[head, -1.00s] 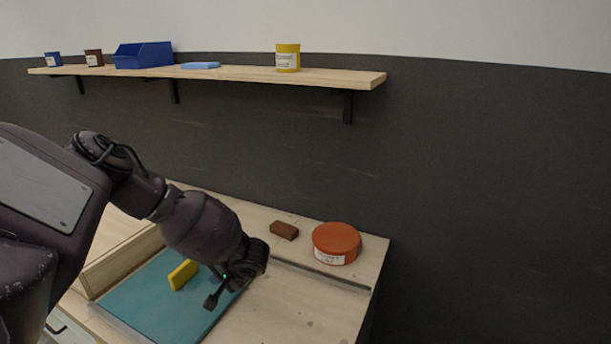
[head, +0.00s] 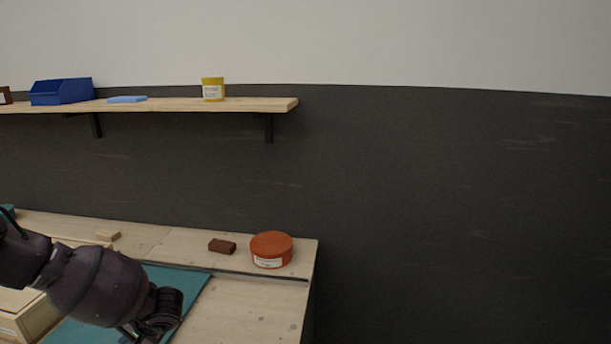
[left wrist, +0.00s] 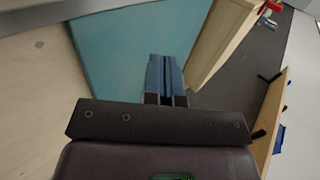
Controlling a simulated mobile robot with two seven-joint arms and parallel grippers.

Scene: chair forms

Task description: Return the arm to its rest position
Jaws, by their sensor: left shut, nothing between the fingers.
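My left arm comes in at the lower left of the head view. Its gripper (head: 140,333) hangs over the near part of the teal mat (head: 188,283), and its fingertips are cut off by the bottom edge. In the left wrist view the left gripper's fingers (left wrist: 166,75) are together with nothing between them. The teal mat (left wrist: 135,45) lies beyond and below them. My right gripper is in neither view.
The bench (head: 240,312) holds a brown block (head: 222,246) and a round orange container (head: 271,250) along its back. A wooden box (head: 28,318) stands at lower left.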

